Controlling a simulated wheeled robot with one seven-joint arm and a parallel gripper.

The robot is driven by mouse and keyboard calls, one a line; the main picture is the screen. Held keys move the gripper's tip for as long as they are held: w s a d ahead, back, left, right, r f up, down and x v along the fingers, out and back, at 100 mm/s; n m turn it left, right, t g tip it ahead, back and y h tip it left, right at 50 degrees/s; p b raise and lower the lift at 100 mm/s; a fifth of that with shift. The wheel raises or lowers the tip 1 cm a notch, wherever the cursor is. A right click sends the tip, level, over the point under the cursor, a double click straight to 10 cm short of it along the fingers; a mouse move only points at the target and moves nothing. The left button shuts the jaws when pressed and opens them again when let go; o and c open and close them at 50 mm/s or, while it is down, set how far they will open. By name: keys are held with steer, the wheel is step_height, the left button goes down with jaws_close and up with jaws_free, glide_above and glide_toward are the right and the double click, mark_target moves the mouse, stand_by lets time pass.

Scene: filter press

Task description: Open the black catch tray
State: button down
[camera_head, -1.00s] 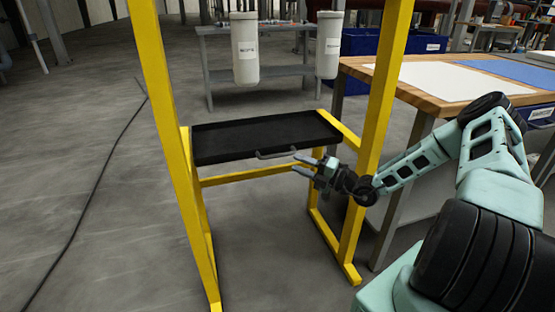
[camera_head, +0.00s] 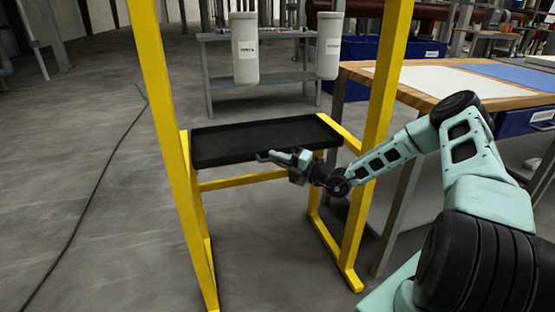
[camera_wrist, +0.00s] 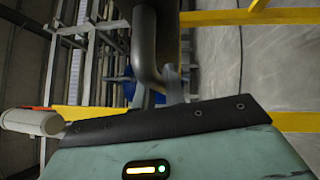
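The black catch tray (camera_head: 255,143) sits level between the posts of a yellow frame, with its front side facing me. Its grey bar handle is mostly hidden behind my gripper in the head view; a curved grey bar, apparently this handle, fills the upper middle of the wrist view (camera_wrist: 145,45). My gripper (camera_head: 272,157) is at the tray's front edge, at the handle. In the wrist view its grey fingers (camera_wrist: 170,88) are right by the handle's bend. Whether they are closed on the bar or only around or beside it is unclear.
The yellow frame's right post (camera_head: 378,110) rises just behind my forearm. A wood-topped workbench (camera_head: 440,88) stands to the right. Two white canisters (camera_head: 245,50) show behind the frame. A cable (camera_head: 95,190) lies on the left floor, which is otherwise clear.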

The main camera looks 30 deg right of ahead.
steer(key=s+a+p, duration=0.3)
steer(key=s+p, duration=0.4)
steer(key=s, duration=0.3)
steer(key=s+a+p, duration=0.3)
steer(key=s+p, duration=0.4)
steer(key=s, duration=0.4)
steer(key=shift+s, duration=0.1)
steer(key=c, duration=1.5)
jaws_free()
steer(key=shift+o, duration=0.2)
steer(key=v, duration=1.7)
steer(key=shift+s+d, duration=0.2)
